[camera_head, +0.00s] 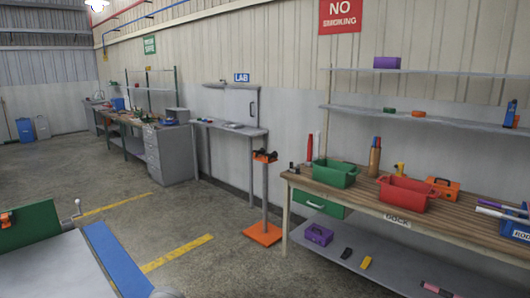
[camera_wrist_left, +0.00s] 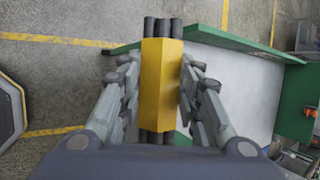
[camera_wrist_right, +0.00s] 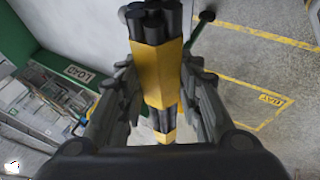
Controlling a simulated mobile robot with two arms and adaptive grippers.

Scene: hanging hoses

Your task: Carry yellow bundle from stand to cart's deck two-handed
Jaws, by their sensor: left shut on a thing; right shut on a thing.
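The yellow bundle, dark hoses in yellow wraps, is held between both grippers. In the left wrist view my left gripper (camera_wrist_left: 160,105) is shut on its yellow wrap (camera_wrist_left: 160,75). In the right wrist view my right gripper (camera_wrist_right: 162,110) is shut around the bundle (camera_wrist_right: 158,75), with dark hose ends at the top. The cart's pale deck (camera_wrist_left: 235,90) and green rim (camera_wrist_left: 240,40) lie behind and to the right of the bundle in the left wrist view. The head view shows the cart's deck (camera_head: 55,270) at lower left; the bundle is not visible there. I cannot tell its height above the deck.
An orange-based stand (camera_head: 264,195) is right of centre. A workbench (camera_head: 440,225) with a green bin (camera_head: 334,173) and a red bin (camera_head: 405,193) is at the right. Open floor with yellow lines (camera_head: 178,252) lies between cart and stand.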

